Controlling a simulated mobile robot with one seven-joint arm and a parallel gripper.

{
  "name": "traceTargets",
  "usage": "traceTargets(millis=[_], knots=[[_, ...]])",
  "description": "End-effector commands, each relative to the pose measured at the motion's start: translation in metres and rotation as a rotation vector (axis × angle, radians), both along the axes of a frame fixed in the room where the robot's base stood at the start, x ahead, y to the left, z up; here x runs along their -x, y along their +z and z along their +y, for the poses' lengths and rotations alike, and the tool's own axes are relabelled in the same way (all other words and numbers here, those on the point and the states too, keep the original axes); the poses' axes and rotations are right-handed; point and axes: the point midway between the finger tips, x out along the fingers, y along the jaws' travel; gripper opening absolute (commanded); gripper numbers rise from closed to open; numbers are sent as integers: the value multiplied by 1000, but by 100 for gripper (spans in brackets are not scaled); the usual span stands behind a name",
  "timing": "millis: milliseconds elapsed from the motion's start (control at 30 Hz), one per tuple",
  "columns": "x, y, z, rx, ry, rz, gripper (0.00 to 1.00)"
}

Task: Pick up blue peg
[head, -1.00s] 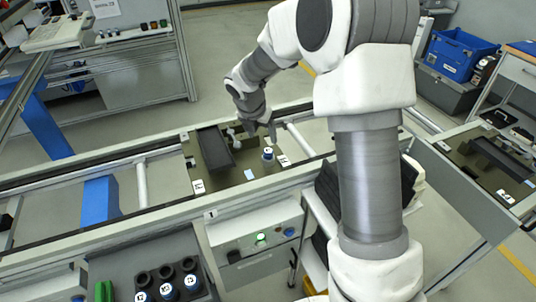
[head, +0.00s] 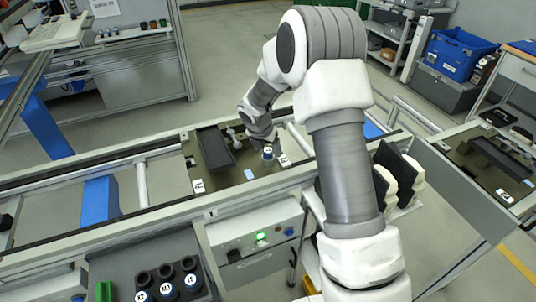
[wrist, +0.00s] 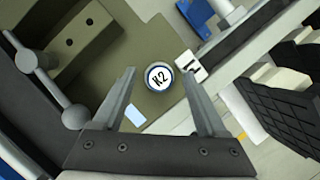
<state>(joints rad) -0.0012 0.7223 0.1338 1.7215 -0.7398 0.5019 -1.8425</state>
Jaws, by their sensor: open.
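The blue peg (head: 268,153) stands upright on the pallet (head: 205,180) on the line. In the wrist view the blue peg (wrist: 159,76) is seen from above, with a white cap marked K2 and a blue ring. My gripper (head: 264,141) is over the pallet, close to the peg. In the wrist view my gripper (wrist: 163,80) has its two fingers spread apart, with the peg in the gap between them in the picture. I cannot tell how far the fingertips are above the peg.
A dark bin (head: 215,150) and a grey knobbed fitting (wrist: 46,78) are on the pallet beside the peg. A black rack (head: 168,285) with several capped pegs stands at the front. Black-and-white parts (head: 398,175) stand right of the line.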

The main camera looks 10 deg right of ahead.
Motion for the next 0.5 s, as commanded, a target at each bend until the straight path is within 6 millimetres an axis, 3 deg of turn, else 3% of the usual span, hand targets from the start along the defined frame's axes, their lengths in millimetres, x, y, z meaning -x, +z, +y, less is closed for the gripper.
traceTargets(millis=[67, 400, 467, 500], knots=[[0, 0, 0, 0, 0, 0, 71], [0, 0, 0, 0, 0, 0, 10], [0, 1, 0, 0, 0, 0, 0], [0, 1, 0, 0, 0, 0, 0]])
